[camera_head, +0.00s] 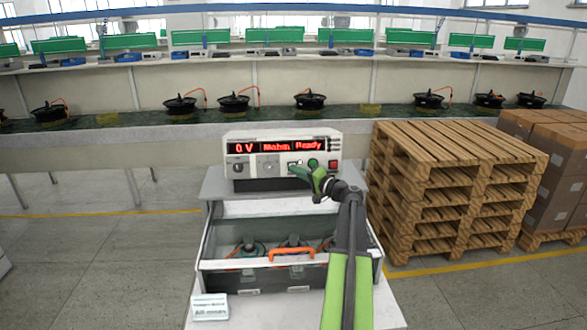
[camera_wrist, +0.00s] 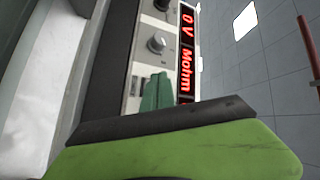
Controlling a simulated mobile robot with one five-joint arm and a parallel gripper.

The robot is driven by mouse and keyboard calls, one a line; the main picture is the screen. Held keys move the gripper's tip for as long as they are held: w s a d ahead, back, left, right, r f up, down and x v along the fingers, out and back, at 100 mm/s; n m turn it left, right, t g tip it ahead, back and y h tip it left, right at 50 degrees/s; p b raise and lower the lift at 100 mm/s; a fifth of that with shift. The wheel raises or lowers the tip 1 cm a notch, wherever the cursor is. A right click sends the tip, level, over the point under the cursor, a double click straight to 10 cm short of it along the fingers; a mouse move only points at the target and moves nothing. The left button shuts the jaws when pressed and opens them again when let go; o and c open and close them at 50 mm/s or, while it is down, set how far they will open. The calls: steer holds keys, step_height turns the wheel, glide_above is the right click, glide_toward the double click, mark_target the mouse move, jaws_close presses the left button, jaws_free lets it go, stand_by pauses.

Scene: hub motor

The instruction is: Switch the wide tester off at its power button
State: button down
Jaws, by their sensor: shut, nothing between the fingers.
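The wide tester (camera_head: 252,163) stands on the grey stand in the head view. Its red display is lit and reads "0 V", "Mohm" and "Ready". Knobs, a green button (camera_head: 313,163) and a red button (camera_head: 333,164) show on its front. My gripper (camera_head: 297,170) is shut and empty, its tip right in front of the panel, left of and below the green button. In the wrist view the gripper (camera_wrist: 157,90) covers part of the panel, with a knob (camera_wrist: 156,43) beyond it. I cannot tell whether the tip touches the panel. The power button cannot be told for sure.
A label card (camera_head: 209,307) stands at the front left. Stacked pallets (camera_head: 450,185) and cardboard boxes (camera_head: 555,180) stand close on the right. The floor on the left is free.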

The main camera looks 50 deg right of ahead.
steer(key=shift+w, duration=0.1)
stand_by(0.5)
steer(key=shift+w+d+f, duration=0.1)
steer(key=shift+w+d, duration=0.15)
steer(key=shift+w, duration=0.05)
steer(key=shift+w+d+f, duration=0.1)
steer(key=shift+w+d, duration=0.2)
stand_by(0.7)
steer(key=shift+s+a, duration=0.1)
steer(key=shift+s+a+r, duration=0.2)
steer(key=shift+s+a, duration=0.25)
steer(key=shift+s, duration=0.1)
steer(key=shift+s+a+r+p, duration=0.3)
steer(key=shift+s+a, duration=0.5)
steer(key=shift+s, duration=0.15)
steer(key=shift+s+a+r+p, duration=0.3)
steer(key=shift+s+a, duration=0.45)
steer(key=shift+s, duration=0.15)
